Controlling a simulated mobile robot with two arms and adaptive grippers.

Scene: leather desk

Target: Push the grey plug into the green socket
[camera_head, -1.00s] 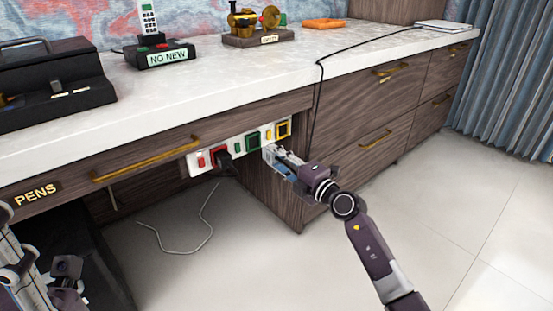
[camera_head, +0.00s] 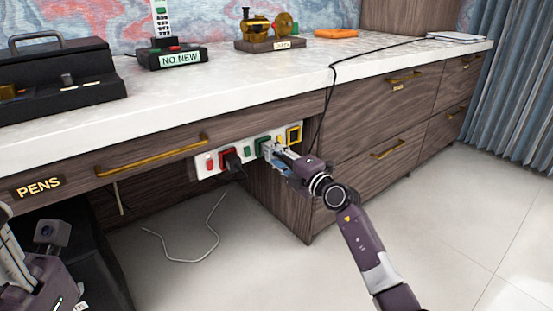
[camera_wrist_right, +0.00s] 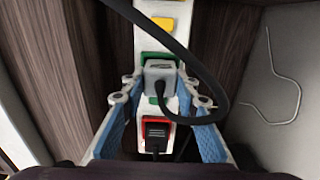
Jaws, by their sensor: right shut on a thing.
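The grey plug (camera_wrist_right: 160,76) sits between the fingers of my right gripper (camera_wrist_right: 160,90), which is shut on it. A black cable runs from the plug. The plug is over the green socket (camera_wrist_right: 151,100), whose green edges show above and below it in the right wrist view. I cannot tell how deep the plug sits. In the head view the green socket (camera_head: 262,145) is partly covered by my right gripper (camera_head: 271,151), and the plug is hard to make out. My left arm shows at the lower left; its jaw state is unclear.
The white socket strip (camera_head: 205,171) is under the desk edge. A black plug (camera_head: 232,160) is in the red socket (camera_head: 226,153); a yellow socket (camera_head: 294,135) is to the right. The black cable (camera_head: 333,85) hangs over the desktop edge. A brass drawer handle (camera_head: 160,157) is at left.

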